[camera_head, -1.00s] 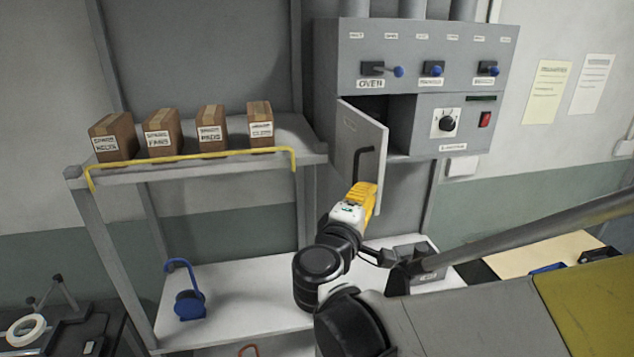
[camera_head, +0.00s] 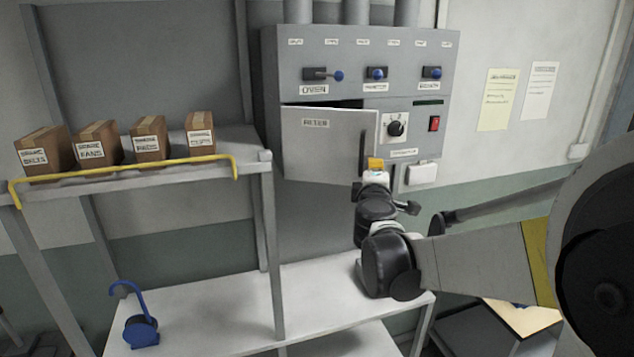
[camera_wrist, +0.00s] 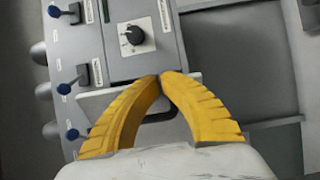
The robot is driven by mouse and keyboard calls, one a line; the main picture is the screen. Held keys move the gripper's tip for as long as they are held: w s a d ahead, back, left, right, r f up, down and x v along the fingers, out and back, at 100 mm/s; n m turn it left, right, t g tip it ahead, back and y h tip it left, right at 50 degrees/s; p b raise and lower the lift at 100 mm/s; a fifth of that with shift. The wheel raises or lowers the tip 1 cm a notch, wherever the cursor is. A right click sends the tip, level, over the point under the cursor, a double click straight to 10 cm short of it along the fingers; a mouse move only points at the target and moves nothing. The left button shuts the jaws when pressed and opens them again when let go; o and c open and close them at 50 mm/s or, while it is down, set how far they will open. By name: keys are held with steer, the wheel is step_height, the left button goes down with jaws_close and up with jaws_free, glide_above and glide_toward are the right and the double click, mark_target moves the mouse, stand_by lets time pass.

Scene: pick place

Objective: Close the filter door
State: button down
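My gripper (camera_head: 375,162) is at the door's lower right, close to the handle. In the wrist view the yellow fingertips (camera_wrist: 160,77) meet, with the door's pale edge (camera_wrist: 97,99) behind them. A dark bar, likely the handle, shows between the fingers; I cannot tell whether they grip it.
The grey cabinet (camera_head: 427,60) has blue-knobbed levers, a dial (camera_head: 396,125) and a red switch (camera_head: 434,124). On the left, a shelf (camera_head: 130,186) with a yellow rail holds several cardboard boxes. A blue hooked object (camera_head: 141,330) stands on the lower white shelf (camera_head: 215,310).

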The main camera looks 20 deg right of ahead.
steer(key=a+b+x, duration=0.1)
steer(key=b+x, duration=0.1)
steer(key=x, duration=0.9)
steer(key=shift+w, duration=0.75)
steer(key=shift+s, duration=0.1)
